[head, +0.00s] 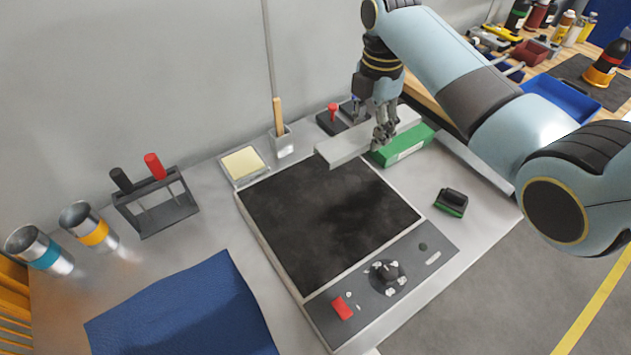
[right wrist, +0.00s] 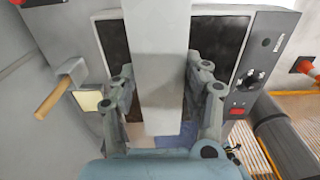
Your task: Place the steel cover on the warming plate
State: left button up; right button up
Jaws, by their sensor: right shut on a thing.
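The steel cover (head: 343,149) is a long pale grey bar. My right gripper (head: 383,136) is shut on it, and it appears raised near the back right edge of the warming plate. The warming plate (head: 320,228) has a flat black top, with a dark smudge like a shadow on its right half. In the right wrist view the cover (right wrist: 158,60) runs between the two fingers of my right gripper (right wrist: 163,92). The plate (right wrist: 229,48) shows beyond it, partly hidden by the cover. My left gripper is not in view.
A control panel (head: 383,281) with a knob and red switch adjoins the plate. A blue cloth (head: 185,312), a tool rack (head: 155,205), metal cups (head: 88,228) and a small black-and-green block (head: 451,202) stand around the bench.

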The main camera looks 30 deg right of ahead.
aim_at(329, 162)
jog(key=s+a+f, duration=0.1)
jog(key=a, duration=0.1)
jog(key=a+f+p, duration=0.1)
jog(key=a, duration=0.2)
jog(key=s+a+f, duration=0.1)
jog(key=a+f, duration=0.1)
jog(key=shift+s+a+f, duration=0.1)
jog(key=shift+s+a, duration=0.2)
jog(key=shift+s, duration=0.05)
jog(key=a+f, duration=0.2)
jog(key=shift+s+a+p, duration=0.3)
jog(key=shift+s+p, duration=0.1)
jog(key=shift+s+a+f, duration=0.1)
jog(key=shift+a+f, duration=0.25)
jog(key=shift+f, duration=0.05)
notch_tip(329, 162, down, 4)
jog(key=shift+r, duration=0.25)
jog(key=shift+f, duration=0.15)
jog(key=o, duration=1.3)
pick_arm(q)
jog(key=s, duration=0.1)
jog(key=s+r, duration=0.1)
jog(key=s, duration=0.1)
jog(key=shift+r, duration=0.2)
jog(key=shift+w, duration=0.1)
